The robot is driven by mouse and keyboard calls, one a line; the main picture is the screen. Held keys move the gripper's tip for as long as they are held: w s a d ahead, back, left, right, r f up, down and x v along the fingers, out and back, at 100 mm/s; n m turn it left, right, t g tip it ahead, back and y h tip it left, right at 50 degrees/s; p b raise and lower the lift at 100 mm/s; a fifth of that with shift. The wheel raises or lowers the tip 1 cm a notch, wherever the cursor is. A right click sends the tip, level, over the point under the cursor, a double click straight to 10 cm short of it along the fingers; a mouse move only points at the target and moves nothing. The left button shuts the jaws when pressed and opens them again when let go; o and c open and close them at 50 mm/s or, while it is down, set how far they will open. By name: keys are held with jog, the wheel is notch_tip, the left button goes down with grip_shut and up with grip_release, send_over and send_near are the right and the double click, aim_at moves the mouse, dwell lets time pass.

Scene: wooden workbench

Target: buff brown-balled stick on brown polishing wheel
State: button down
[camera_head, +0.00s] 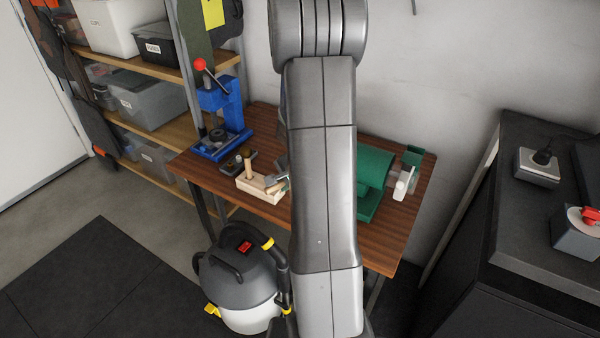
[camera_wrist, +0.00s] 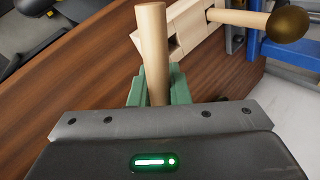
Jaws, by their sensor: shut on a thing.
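My gripper (camera_wrist: 156,90) is shut on a plain wooden stick (camera_wrist: 153,45), its pale flat end pointing away from the gripper. The stick's other end is hidden by the gripper body, so I cannot tell whether it carries a ball. A second stick with a brown ball (camera_wrist: 290,22) is set in the pale wooden block (camera_wrist: 188,22), apart from my fingers. In the head view the block (camera_head: 258,189) is on the bench, with my gripper (camera_head: 279,182) at its right end. A green machine (camera_head: 376,166) with a whitish wheel (camera_head: 403,184) stands right of my arm. No brown wheel is visible; my arm hides part of the machine.
A blue press (camera_head: 222,112) with a red-knobbed lever stands at the bench's back left. The wooden bench (camera_head: 395,235) is clear at the front right. A vacuum cleaner (camera_head: 240,285) stands on the floor in front. A dark cabinet (camera_head: 545,250) is at the right.

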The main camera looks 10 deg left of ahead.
jog(key=shift+w+d+r, duration=0.1)
jog(key=shift+w+d, duration=0.1)
jog(key=shift+w, duration=0.45)
dwell(3.2)
jog(key=s+a+b, duration=0.1)
jog(key=s+a, duration=0.1)
jog(key=s, duration=0.5)
jog(key=shift+s+a, duration=0.35)
dwell(0.8)
